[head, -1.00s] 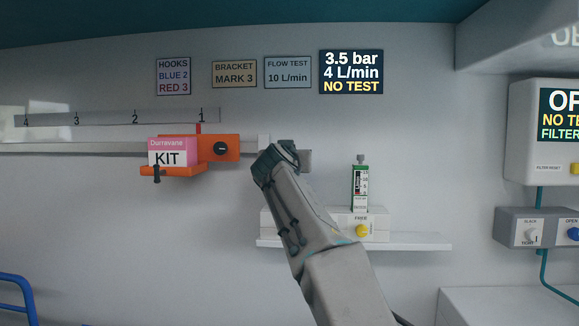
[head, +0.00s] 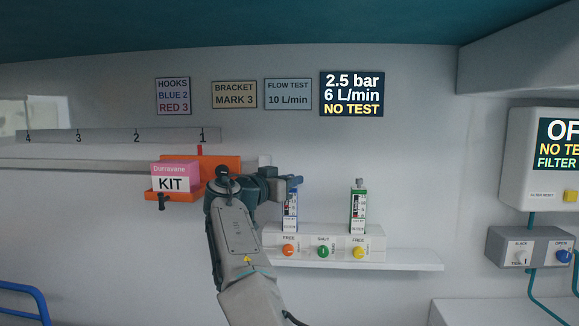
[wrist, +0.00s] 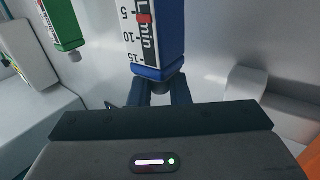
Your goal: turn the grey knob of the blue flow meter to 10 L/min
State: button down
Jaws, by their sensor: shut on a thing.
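The blue flow meter (head: 291,215) stands upright on the shelf unit, left of the green one. Its white L/min scale (wrist: 143,38) shows in the wrist view with a red mark near the 5. My gripper (head: 293,182) is at the top end of the blue flow meter, reaching in from the left. In the wrist view its dark fingers (wrist: 161,92) are shut at the meter's blue end, where the grey knob is hidden between them. The dark display (head: 352,94) reads 2.5 bar, 6 L/min, NO TEST. A sign (head: 288,94) reads FLOW TEST 10 L/min.
The green flow meter (head: 358,212) stands close to the right. Below are orange, green and yellow knobs on a white block (head: 341,243) on the shelf (head: 415,261). An orange bracket (head: 228,165) with a pink KIT box (head: 174,176) is just left, behind my arm.

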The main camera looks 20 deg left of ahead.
jog(key=shift+r+m+g+h+p, duration=0.2)
jog(key=shift+m+g+h+p, duration=0.7)
jog(key=shift+p, duration=2.4)
jog(key=shift+r+m+g+h+p, duration=0.25)
jog(key=shift+m+h+p, duration=0.65)
jog(key=shift+p, duration=2.4)
jog(key=p, duration=0.2)
jog(key=g+h+p, duration=0.1)
jog(key=p, duration=0.2)
jog(key=shift+f+h, duration=0.2)
jog(key=shift+h, duration=0.1)
jog(key=shift+f+m+g+h+p, duration=0.35)
jog(key=shift+m+h+p, duration=0.15)
jog(key=shift+p, duration=0.85)
jog(key=c, duration=1.4)
grip_release()
jog(key=shift+r, duration=0.1)
